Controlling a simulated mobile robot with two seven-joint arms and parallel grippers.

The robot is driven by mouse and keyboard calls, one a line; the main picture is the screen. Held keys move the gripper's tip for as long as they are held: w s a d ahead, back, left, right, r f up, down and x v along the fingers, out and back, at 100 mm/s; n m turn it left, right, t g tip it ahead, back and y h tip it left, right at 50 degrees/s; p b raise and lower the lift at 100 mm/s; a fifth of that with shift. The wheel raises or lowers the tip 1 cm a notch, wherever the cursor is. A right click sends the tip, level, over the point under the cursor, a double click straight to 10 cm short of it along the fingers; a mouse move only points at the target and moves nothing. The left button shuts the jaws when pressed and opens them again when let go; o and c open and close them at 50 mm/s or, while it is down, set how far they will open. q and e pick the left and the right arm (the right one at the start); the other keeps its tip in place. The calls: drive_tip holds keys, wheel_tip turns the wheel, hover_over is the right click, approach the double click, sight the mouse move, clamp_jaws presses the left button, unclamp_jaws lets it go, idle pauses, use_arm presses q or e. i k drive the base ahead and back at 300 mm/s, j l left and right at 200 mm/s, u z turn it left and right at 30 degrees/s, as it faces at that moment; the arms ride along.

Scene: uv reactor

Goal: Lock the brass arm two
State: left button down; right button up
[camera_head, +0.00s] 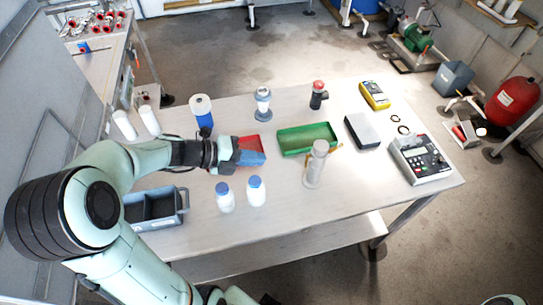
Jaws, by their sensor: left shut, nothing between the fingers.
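A grey upright cylinder (316,165) stands on the table right of centre. A thin brass arm (336,148) sticks out from its upper right side. Another brass piece (306,170) shows along its left side. Which of them is arm two, and whether either is locked, I cannot tell. My left gripper (254,158) is shut and empty, left of the cylinder and apart from it. It covers part of a red tray (247,141). My right gripper is not in view.
A green tray (292,151) lies behind the cylinder. Two blue-capped white bottles (256,192) stand in front of my left gripper. A grey box (362,131) and a control unit (420,160) are at the right. The table front right of the cylinder is clear.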

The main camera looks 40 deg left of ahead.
sight(342, 145)
drive_tip(key=k, duration=1)
